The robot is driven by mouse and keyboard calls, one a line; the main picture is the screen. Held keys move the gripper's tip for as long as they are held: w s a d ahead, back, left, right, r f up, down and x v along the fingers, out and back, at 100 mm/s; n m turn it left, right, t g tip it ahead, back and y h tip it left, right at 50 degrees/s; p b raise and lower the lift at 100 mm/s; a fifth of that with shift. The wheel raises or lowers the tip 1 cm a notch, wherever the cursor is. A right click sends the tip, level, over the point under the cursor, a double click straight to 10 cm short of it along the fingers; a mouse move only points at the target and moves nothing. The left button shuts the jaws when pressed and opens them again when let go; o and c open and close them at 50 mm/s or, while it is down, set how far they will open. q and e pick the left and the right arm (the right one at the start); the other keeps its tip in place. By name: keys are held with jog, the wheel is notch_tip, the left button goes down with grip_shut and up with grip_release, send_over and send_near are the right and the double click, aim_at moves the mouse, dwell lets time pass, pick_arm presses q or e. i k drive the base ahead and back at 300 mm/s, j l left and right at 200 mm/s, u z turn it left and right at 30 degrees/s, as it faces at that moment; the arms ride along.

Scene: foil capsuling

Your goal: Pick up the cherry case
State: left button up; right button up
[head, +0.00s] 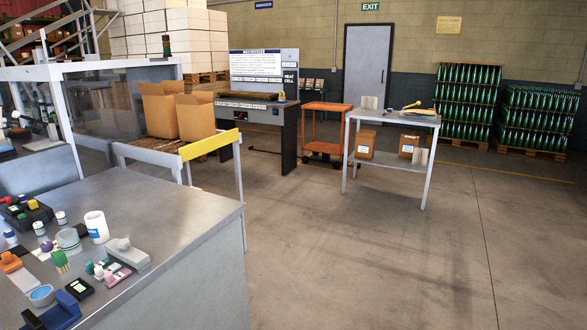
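I cannot tell which box, if any, is the cherry case; no label is readable at this distance. Two open cardboard boxes, one at the left (159,110) and one at the right (196,118), stand side by side by the yellow-ended conveyor. A small brown carton (365,144) and another carton (408,147) sit low at the grey worktable, apart from each other. Neither of my grippers is in view.
A cluttered grey bench (185,218) fills the lower left. The heat cell station (264,72), an orange cart (325,128) and the grey worktable (392,119) stand further back. Green bottle stacks (468,102) line the back right. The floor (390,250) at centre and right is clear.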

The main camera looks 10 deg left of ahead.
aim_at(160, 113)
jog(key=i, duration=6.95)
jog(key=i+u, duration=0.2)
jog(key=u, duration=0.2)
jog(key=i+u, duration=0.2)
jog(key=u, duration=0.2)
jog(key=i+l+u, duration=0.15)
jog(key=u, duration=0.25)
jog(key=i+l+u, duration=0.15)
jog(key=u, duration=2.5)
